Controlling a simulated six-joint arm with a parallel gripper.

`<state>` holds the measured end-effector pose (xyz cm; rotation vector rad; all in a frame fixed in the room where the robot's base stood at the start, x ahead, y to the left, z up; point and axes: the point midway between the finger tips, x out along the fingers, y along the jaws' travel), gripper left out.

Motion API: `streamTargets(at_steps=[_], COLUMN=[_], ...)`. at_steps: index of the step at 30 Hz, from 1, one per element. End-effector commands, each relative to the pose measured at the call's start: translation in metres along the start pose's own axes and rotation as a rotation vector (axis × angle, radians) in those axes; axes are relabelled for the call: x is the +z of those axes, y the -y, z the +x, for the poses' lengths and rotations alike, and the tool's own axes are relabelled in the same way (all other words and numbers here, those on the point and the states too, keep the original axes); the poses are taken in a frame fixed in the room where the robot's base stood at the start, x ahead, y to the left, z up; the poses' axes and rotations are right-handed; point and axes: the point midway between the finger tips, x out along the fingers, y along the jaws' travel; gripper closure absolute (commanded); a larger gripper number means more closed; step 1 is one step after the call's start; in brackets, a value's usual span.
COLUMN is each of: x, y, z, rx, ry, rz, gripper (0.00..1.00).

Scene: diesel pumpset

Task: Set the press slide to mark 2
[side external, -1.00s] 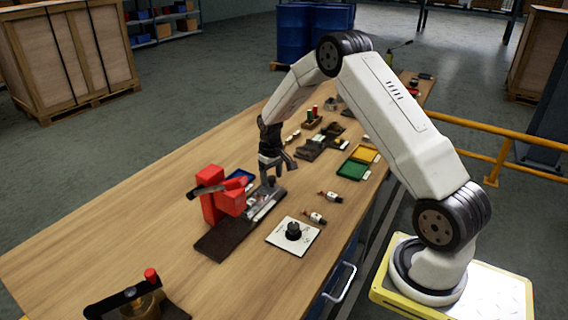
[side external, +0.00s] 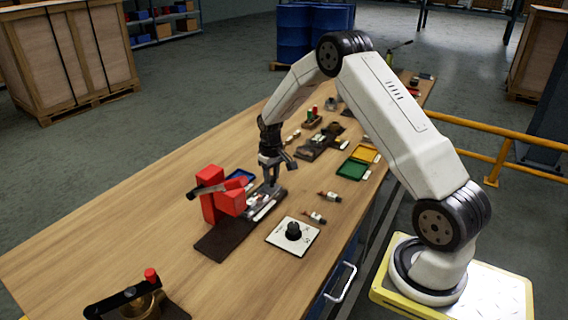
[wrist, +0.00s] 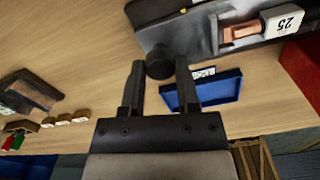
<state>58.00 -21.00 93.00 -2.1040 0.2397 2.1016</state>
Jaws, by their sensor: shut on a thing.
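The red press (side external: 212,203) stands on a dark base plate (side external: 218,243) on the bench, with its dark lever to the left. Its grey slide (side external: 264,208) lies at the right end of the base and also shows at the top of the wrist view (wrist: 203,32). My gripper (side external: 269,186) points down at that end of the slide. In the wrist view my gripper's fingers (wrist: 160,72) are on either side of a round black knob (wrist: 159,61) at the slide's end, shut on it. The marks are not readable, so I cannot tell the slide's setting.
A white block marked 25 with a copper-coloured end (wrist: 270,25) sits by the slide. A blue tray (wrist: 225,88) is close to my fingers. A white plate with a black dial (side external: 293,232) is in front. Bare bench (side external: 110,225) lies to the left.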

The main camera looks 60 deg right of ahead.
Motion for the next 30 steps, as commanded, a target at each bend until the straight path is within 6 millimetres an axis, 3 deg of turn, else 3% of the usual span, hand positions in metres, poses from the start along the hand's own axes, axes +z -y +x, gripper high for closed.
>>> streamTargets(at_steps=[25, 30], x=[0.0, 0.002], y=[0.0, 0.014], z=[-0.001, -0.002], rx=[0.0, 0.0], ry=[0.0, 0.0], rz=[0.0, -0.003], gripper=[1.0, 1.0])
